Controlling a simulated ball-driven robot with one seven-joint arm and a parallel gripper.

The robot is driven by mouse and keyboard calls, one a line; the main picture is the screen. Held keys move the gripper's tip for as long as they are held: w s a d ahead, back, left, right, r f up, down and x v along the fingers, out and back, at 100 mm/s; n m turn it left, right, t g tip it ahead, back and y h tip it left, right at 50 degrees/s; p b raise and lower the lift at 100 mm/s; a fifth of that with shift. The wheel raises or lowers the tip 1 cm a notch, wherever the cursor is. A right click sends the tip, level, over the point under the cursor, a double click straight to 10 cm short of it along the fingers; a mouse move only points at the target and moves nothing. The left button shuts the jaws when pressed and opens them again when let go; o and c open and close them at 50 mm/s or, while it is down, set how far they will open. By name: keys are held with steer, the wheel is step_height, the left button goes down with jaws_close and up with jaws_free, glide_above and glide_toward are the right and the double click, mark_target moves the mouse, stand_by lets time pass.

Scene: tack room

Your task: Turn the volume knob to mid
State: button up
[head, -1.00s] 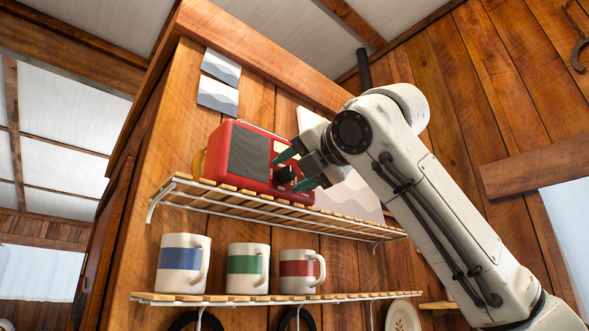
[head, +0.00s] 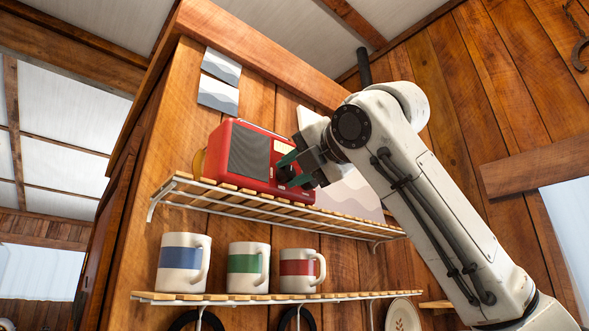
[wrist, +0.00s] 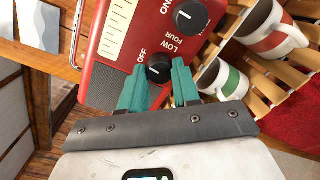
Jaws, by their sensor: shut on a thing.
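The red radio (head: 262,160) with a grey speaker grille stands on the upper slatted shelf in the head view. In the wrist view its red face (wrist: 105,75) carries a pale dial scale and two dark knobs. My gripper (head: 289,171) has teal fingers, which lie on either side of the nearer knob (wrist: 159,68) and are shut on it. Lettering around this knob includes OFF and LOW. A small white mark shows on it, but its exact direction is hard to read. The other knob (wrist: 189,15) is free, farther up the face, with a white pointer line.
Mugs with blue (head: 181,260), green (head: 248,265) and red (head: 297,268) bands stand on the lower shelf (head: 240,297). The upper shelf edge (head: 215,205) runs just below the radio and gripper. Pictures (head: 218,95) hang on the wall above.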

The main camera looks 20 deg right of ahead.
steer(key=m, duration=0.8)
steer(key=shift+m+g, duration=0.3)
steer(key=shift+g, duration=0.1)
steer(key=m, duration=0.4)
steer(key=shift+w+d+y, duration=0.1)
steer(key=shift+y, duration=0.2)
steer(key=m, duration=0.4)
steer(key=shift+g+y, duration=0.3)
steer(key=m, duration=0.3)
steer(key=shift+m, duration=0.4)
steer(key=m, duration=0.4)
steer(key=shift+d+f+y, duration=0.1)
steer(key=shift+y, duration=0.2)
steer(key=m, duration=0.3)
steer(key=shift+m, duration=0.4)
steer(key=shift+f+m, duration=0.1)
steer(key=shift+m, duration=2.1)
